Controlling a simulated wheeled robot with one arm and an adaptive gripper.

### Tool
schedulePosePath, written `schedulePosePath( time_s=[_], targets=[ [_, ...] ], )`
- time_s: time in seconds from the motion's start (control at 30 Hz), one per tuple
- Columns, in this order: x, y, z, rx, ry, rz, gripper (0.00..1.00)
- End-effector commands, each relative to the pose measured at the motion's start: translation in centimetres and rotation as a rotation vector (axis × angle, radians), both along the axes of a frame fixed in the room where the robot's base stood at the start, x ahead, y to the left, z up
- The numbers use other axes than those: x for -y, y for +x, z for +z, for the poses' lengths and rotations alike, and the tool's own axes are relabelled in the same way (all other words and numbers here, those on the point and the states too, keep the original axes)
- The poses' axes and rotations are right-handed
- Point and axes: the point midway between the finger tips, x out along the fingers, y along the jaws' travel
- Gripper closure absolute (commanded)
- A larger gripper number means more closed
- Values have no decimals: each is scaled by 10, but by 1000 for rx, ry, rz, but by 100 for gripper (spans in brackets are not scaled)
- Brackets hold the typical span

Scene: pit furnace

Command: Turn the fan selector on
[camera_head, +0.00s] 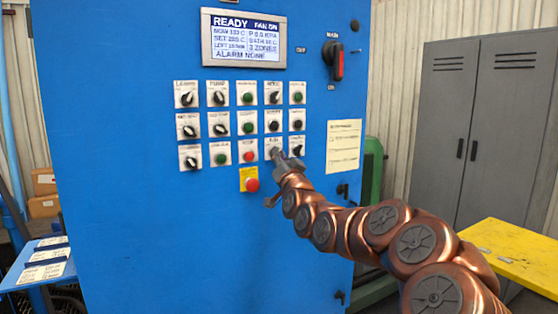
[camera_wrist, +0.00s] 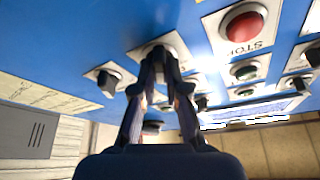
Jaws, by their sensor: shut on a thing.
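The blue control panel (camera_head: 110,230) carries rows of knobs and buttons on white plates. My gripper (camera_head: 280,157) is at the bottom row, just right of the red STOP button (camera_head: 249,151). In the wrist view, its two fingers (camera_wrist: 160,62) are closed together on a selector knob, and its square white plate (camera_wrist: 140,52) shows around them. The fingers hide most of this knob, and I cannot read its label or its angle. The display (camera_head: 243,38) at the top reads READY and FAN ON, with ALARM NONE below.
Another black knob (camera_head: 297,149) sits close right of my gripper. A red emergency button (camera_head: 252,184) on a yellow plate is below left. A yellow table (camera_head: 510,250) stands at right.

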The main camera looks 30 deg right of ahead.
Motion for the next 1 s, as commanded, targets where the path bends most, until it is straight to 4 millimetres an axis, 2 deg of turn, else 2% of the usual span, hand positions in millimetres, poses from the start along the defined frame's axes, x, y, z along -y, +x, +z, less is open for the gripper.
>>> schedulePosePath(
  time_s=[0.57, 0.6, 0.8, 1.0],
  targets=[
    [0, 0, 0, 3, 35, 1, 100],
    [0, 0, 0, 3, 35, 1, 86],
    [0, 0, 0, 2, 34, 1, 65],
    [0, 0, 0, 3, 33, 0, 62]
  ],
)
